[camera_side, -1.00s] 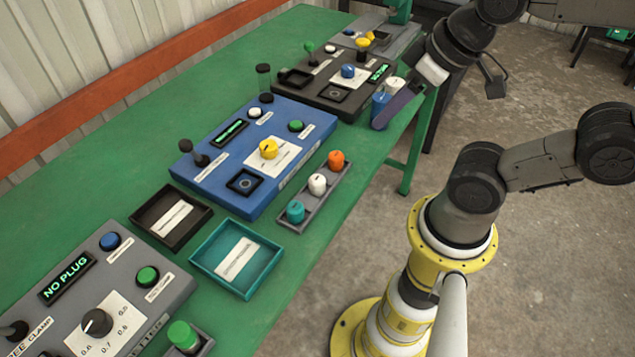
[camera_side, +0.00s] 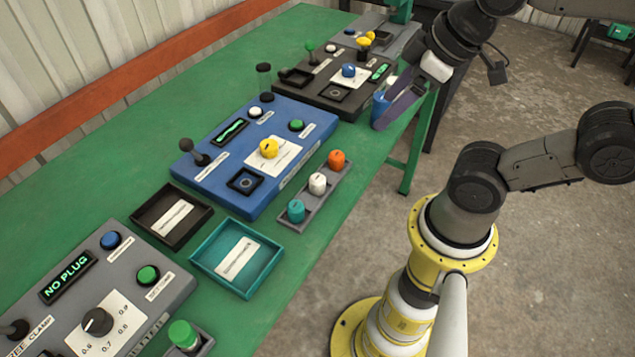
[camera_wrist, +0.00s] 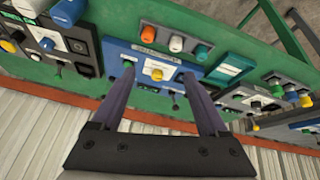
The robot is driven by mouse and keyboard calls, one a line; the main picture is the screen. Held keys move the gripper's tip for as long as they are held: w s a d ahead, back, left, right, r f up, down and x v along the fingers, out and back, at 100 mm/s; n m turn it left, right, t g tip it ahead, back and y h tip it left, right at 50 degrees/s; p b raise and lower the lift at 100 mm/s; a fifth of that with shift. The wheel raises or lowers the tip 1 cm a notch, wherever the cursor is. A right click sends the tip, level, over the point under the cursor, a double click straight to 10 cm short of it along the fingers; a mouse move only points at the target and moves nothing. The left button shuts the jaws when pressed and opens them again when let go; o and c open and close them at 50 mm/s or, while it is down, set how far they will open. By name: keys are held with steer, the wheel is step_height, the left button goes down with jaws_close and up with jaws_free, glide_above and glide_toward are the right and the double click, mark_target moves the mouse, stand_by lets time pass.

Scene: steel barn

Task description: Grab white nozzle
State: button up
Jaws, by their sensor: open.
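The white nozzle (camera_side: 317,183) stands upright in a narrow grey tray (camera_side: 326,204), between a teal nozzle (camera_side: 296,211) and an orange one (camera_side: 336,159). It also shows in the wrist view, in the middle of the same row (camera_wrist: 176,43). My gripper (camera_side: 388,112) is open, its purple fingers beside the far black panel, well away from the white nozzle. In the wrist view the open fingers (camera_wrist: 158,72) have nothing held between them; the nozzle row appears above their tips.
A blue panel (camera_side: 215,177) with a yellow knob lies beside the tray. A black bin (camera_side: 152,224) and a teal bin (camera_side: 265,278) sit nearer the camera. A grey panel (camera_side: 128,252) and a black panel (camera_side: 318,101) flank these on the green table (camera_side: 95,195).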

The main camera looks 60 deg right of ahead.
steer(key=w+a+n+g, duration=0.1)
steer(key=w+n+g, duration=0.1)
steer(key=w+n, duration=0.4)
steer(key=n+g, duration=0.4)
steer(key=n, duration=0.1)
glide_above(317, 177)
step_height(317, 177, down, 5)
steer(key=f, duration=0.8)
steer(key=shift+s+a+f, duration=0.2)
steer(key=shift+a+f, duration=0.1)
steer(key=shift+f, duration=0.1)
steer(key=shift+w+d+f, duration=0.1)
steer(key=shift+d+f, duration=0.05)
steer(key=shift+f, duration=1.3)
steer(key=shift+w+d+f, duration=0.1)
steer(key=shift+f, duration=1.3)
steer(key=shift+c, duration=0.4)
jaws_close()
